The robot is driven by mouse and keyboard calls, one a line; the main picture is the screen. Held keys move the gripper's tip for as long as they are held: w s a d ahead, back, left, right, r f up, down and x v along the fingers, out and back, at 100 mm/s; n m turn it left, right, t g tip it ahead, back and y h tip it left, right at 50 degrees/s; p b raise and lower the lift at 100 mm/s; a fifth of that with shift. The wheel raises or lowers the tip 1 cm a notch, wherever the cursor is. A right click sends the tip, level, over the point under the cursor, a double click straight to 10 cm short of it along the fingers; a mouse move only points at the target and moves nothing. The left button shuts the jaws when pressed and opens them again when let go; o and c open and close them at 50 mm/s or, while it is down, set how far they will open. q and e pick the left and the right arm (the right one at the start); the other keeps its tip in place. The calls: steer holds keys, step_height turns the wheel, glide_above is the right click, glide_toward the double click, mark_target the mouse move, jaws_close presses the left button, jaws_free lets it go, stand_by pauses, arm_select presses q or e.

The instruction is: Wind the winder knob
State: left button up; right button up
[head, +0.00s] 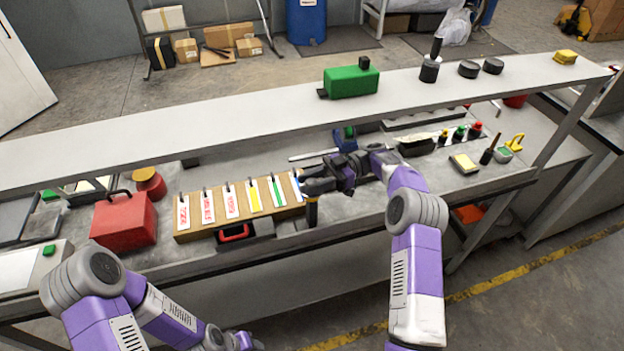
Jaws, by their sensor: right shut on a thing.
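My right gripper (308,184) reaches in from the right over the bench, at the right end of the tag board, with its fingers pointing left. It is shut on a small part that its fingers mostly hide; this appears to be the winder knob. A short dark upright piece (311,213) shows just below the fingers, at the bench's front edge. I cannot tell whether it belongs to the winder, nor how far the knob is turned. My left arm is low at the left, and its gripper is not clearly in view.
A wooden board (184,236) with several coloured tags lies left of my right gripper. A red toolbox (124,220) stands further left. A long shelf (240,125) runs above the bench, carrying a green box (350,82). Small bottles and a yellow sponge (464,163) lie to the right.

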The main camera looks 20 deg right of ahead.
steer(key=shift+a+n+g+h+p, duration=0.1)
steer(key=shift+n+g+h+p, duration=0.3)
steer(key=shift+n+g, duration=0.7)
steer(key=o, duration=1)
steer(key=shift+m, duration=0.3)
